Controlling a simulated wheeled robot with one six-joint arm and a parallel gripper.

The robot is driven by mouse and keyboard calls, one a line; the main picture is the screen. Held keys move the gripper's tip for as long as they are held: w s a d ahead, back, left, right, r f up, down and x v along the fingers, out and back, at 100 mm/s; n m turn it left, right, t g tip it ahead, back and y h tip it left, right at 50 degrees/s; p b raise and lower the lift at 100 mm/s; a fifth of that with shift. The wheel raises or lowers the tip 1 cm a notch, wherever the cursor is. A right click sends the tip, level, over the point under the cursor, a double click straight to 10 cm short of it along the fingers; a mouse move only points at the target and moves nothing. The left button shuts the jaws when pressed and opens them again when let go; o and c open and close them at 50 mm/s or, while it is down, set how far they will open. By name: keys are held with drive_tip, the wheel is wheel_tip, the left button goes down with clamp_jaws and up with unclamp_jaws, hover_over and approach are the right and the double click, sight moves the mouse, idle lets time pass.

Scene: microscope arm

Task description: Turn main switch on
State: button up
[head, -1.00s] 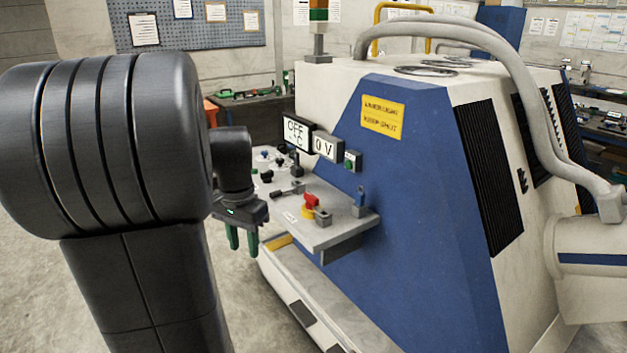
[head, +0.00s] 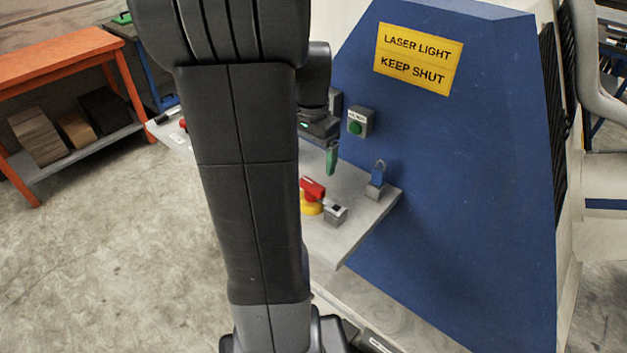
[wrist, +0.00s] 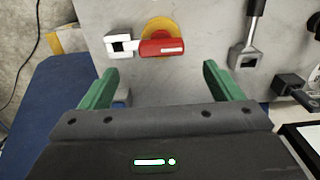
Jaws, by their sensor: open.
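The main switch, a red handle (head: 313,188) on a round yellow base (head: 311,206), is on the grey control shelf (head: 360,222). In the wrist view, the red handle (wrist: 162,47) lies roughly crosswise over the yellow disc (wrist: 158,24). A grey bracket with a square opening (wrist: 121,44) sits beside its left end. My gripper (head: 331,161) is above the shelf, close to the switch. In the wrist view, my gripper's (wrist: 160,76) green fingers are spread apart, with the red handle ahead of the gap, and nothing is between them. My arm hides part of the shelf.
A green button box (head: 360,122) is on the blue machine wall (head: 460,180) behind. A grey lever (wrist: 247,50) stands right of the switch in the wrist view. An orange bench (head: 55,57) is far left.

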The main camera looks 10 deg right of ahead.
sight(313, 183)
wheel_tip(313, 183, down, 9)
drive_tip(key=shift+w+d+r, duration=0.1)
idle(0.3)
drive_tip(key=c, duration=1.4)
